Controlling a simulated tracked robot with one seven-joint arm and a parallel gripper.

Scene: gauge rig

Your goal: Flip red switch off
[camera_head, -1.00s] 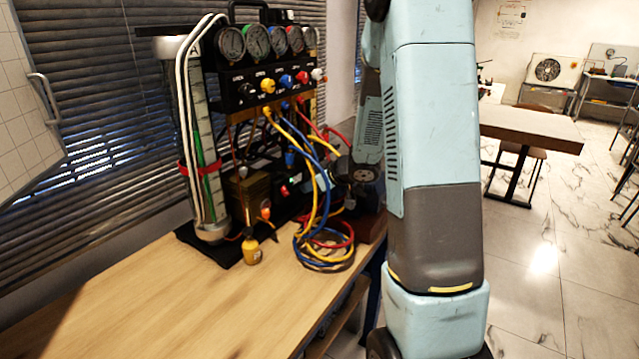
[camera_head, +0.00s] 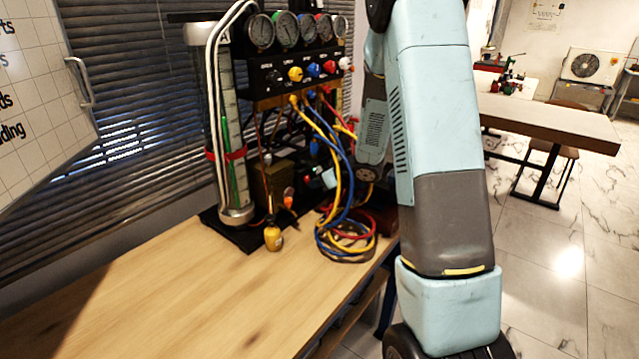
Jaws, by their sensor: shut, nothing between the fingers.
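The gauge rig (camera_head: 274,78) stands at the back of the wooden bench, with round gauges above a black panel. My gripper's fingers cannot be made out there.
Yellow, blue and red hoses (camera_head: 345,238) hang from the panel and coil on the bench (camera_head: 150,290). A small yellow bottle (camera_head: 273,236) stands beside the clear cylinder (camera_head: 229,150). The front left of the bench is clear. Another table (camera_head: 550,119) stands at right.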

